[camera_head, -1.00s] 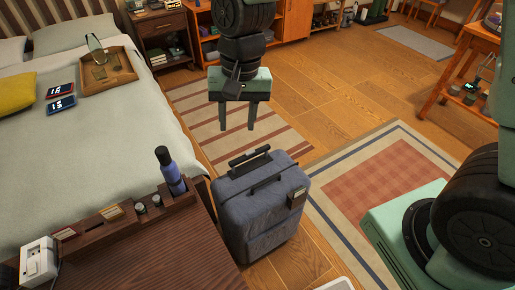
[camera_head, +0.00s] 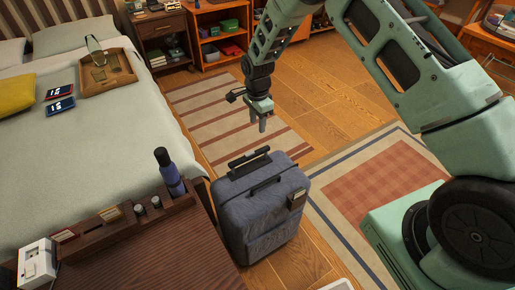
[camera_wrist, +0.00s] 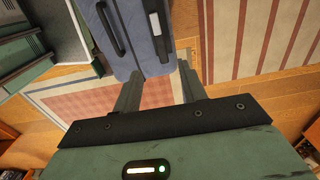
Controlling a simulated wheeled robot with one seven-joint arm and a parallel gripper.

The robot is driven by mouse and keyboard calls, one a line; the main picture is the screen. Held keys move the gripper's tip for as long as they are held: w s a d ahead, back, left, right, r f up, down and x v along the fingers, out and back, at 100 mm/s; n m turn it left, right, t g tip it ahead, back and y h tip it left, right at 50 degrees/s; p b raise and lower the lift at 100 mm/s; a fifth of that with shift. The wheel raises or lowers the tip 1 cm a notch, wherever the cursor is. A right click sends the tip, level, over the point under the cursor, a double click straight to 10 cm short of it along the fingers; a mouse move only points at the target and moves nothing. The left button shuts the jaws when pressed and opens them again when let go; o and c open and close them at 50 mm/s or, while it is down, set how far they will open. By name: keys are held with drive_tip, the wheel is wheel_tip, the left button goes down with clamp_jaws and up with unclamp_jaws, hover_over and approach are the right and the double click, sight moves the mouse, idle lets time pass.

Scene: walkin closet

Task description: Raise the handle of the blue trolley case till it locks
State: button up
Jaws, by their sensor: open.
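The blue trolley case (camera_head: 262,222) stands upright on the floor between the bed and the patterned rug. Its black pull handle (camera_head: 249,159) lies low along the rear edge of the top. A smaller black carry handle (camera_head: 265,185) sits in front of it. My gripper (camera_head: 263,127) points down behind and above the case, open and empty, apart from the pull handle. In the wrist view, the case (camera_wrist: 137,42) shows at the top, beyond the open fingers of my gripper (camera_wrist: 160,88); part of it is cut off by the frame.
A dark wooden cabinet (camera_head: 150,250) with a blue bottle (camera_head: 169,175) stands close left of the case. The bed (camera_head: 100,130) is farther left. A striped rug (camera_head: 225,120) lies behind the case and a checked rug (camera_head: 365,190) to its right.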

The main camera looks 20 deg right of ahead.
sight(257, 151)
wheel_tip(257, 151, down, 14)
drive_tip(key=shift+r+p, duration=0.1)
drive_tip(key=shift+p, duration=0.4)
